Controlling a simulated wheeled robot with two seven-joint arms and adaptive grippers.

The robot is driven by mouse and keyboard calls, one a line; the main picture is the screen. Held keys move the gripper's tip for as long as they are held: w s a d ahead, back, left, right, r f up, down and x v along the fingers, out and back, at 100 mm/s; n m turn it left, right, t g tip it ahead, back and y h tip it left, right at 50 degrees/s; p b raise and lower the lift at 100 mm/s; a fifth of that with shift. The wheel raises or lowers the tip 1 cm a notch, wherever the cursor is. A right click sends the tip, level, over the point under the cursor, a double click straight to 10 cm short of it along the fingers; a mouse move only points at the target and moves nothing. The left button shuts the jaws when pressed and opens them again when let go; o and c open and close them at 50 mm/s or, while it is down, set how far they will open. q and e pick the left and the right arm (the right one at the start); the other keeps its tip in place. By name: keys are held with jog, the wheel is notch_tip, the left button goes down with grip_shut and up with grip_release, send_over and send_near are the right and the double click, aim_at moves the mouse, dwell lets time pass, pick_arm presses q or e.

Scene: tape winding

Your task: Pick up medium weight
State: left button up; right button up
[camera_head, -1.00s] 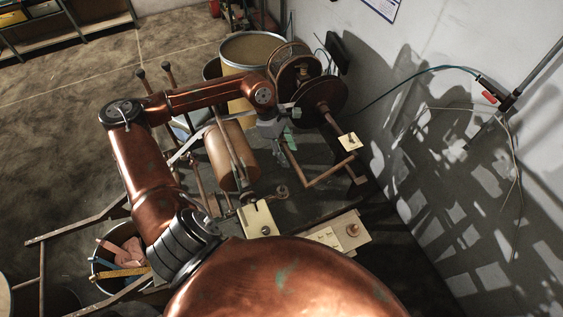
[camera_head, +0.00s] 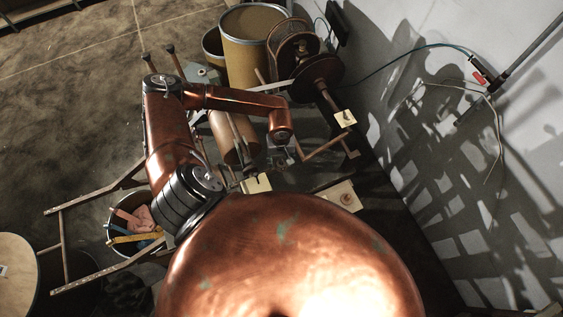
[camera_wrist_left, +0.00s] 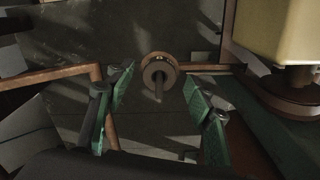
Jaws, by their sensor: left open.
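My left gripper (camera_head: 283,158) hangs over the machine frame, right of the brown roll. In the left wrist view, its two green-padded fingers (camera_wrist_left: 158,97) are spread apart with nothing between them. A small round brown weight (camera_wrist_left: 160,69) with a short stem lies ahead of the opening, roughly centred and apart from both fingers. I cannot tell its size class, and no other weight is clear. In the head view, the left gripper and its arm hide that spot. My right gripper is not in view.
The brown roll (camera_head: 229,137) and thin metal bars stand close to the left gripper. Dark discs (camera_head: 316,76) and a tan drum (camera_head: 246,56) are behind. The wall (camera_head: 430,130) bounds the right. A bin (camera_head: 118,238) stands at lower left.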

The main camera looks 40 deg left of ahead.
pick_arm(q)
jog(key=shift+f, duration=0.55)
grip_shut()
jog(key=shift+r, duration=0.2)
notch_tip(320, 180, up, 10)
jog(key=b, duration=0.3)
jog(key=shift+f, duration=0.1)
dwell(0.3)
